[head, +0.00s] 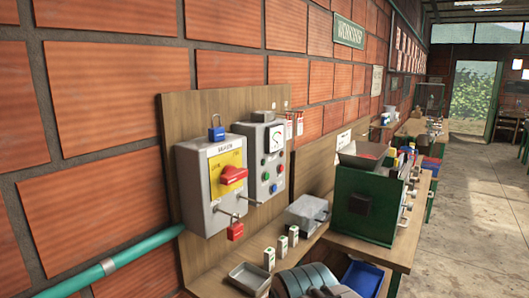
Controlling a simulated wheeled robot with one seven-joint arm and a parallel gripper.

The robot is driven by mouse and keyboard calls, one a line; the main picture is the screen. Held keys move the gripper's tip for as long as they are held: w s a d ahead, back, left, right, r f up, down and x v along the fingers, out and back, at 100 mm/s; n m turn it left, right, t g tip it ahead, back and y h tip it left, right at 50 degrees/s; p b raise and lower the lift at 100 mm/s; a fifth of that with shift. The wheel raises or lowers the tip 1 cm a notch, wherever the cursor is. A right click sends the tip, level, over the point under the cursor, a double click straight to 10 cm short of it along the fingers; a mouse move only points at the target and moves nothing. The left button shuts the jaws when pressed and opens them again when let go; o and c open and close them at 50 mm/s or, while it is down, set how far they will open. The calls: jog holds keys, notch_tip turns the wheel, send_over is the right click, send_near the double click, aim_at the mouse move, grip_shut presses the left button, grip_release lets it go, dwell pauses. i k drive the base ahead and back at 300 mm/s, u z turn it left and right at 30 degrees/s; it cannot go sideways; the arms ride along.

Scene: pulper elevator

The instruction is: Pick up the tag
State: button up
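Small red-and-white tags (289,129) hang side by side at the right edge of the wooden backboard (175,125), just right of the grey box with the dial. Another tag (300,124) hangs close beside, partly over the brick wall. They are too small to read. My gripper is not clearly seen in the head view, and nothing is seen touching the tags.
A grey switch box (195,180) with a red handle and a dial box (267,135) are on the board. A blue padlock (216,134) sits above, a red padlock (235,232) hangs below. A metal tray (249,279) and green machine (365,205) stand nearby. Floor (475,220) is clear at right.

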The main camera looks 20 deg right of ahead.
aim_at(289, 130)
jog(key=z, duration=0.05)
jog(key=k, duration=0.55)
jog(key=z, duration=0.5)
jog(key=i, duration=0.75)
jog(key=z, duration=0.6)
jog(key=i, duration=1.2)
jog(key=u, duration=0.1)
